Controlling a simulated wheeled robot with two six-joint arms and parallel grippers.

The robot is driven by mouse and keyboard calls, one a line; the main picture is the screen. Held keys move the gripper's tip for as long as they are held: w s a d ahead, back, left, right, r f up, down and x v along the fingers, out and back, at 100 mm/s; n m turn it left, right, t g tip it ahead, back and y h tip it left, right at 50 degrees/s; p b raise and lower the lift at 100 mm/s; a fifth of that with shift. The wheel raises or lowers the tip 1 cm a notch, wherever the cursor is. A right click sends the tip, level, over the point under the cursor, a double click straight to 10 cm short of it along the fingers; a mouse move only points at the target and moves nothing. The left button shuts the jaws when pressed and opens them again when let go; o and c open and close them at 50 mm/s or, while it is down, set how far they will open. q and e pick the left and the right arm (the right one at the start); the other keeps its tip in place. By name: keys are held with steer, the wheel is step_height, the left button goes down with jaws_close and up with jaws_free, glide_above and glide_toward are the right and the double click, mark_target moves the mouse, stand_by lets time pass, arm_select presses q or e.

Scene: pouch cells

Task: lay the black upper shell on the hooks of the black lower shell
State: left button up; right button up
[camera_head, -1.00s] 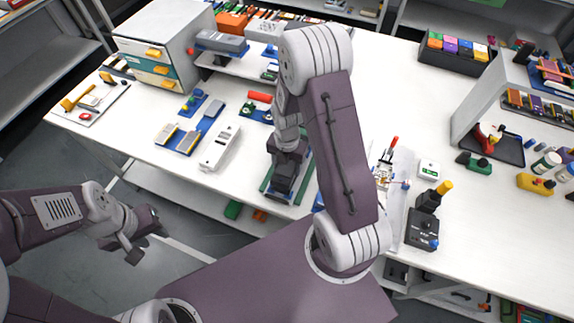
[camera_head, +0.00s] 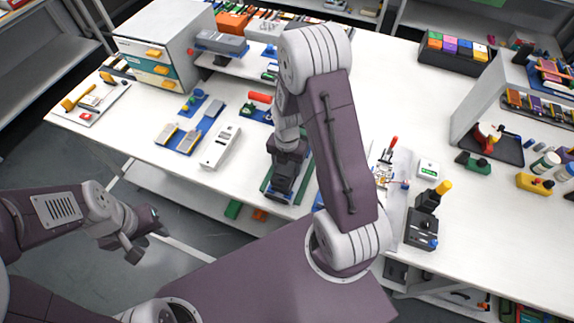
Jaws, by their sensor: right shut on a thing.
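My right gripper (camera_head: 284,183) points down over the front edge of the table, between green strips (camera_head: 306,177) of a fixture. It is shut on a dark thing, most likely the black upper shell, which the dark gripper largely hides. The black lower shell and its hooks cannot be made out under the gripper and arm. Whether the two shells touch cannot be told. My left gripper (camera_head: 145,240) hangs off the table in front at the left, empty, with its fingers apart.
A white device (camera_head: 220,148) and a blue tray (camera_head: 203,130) lie left of my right gripper. A red-handled tool (camera_head: 391,150) and a black box with a yellow-topped lever (camera_head: 423,228) stand to the right. My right arm covers the table's middle.

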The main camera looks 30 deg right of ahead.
steer(key=shift+f+b, duration=0.8)
steer(key=shift+f, duration=0.25)
steer(key=o, duration=1.5)
steer(key=shift+c, duration=0.2)
step_height(320, 180, up, 9)
steer(key=shift+r, duration=0.1)
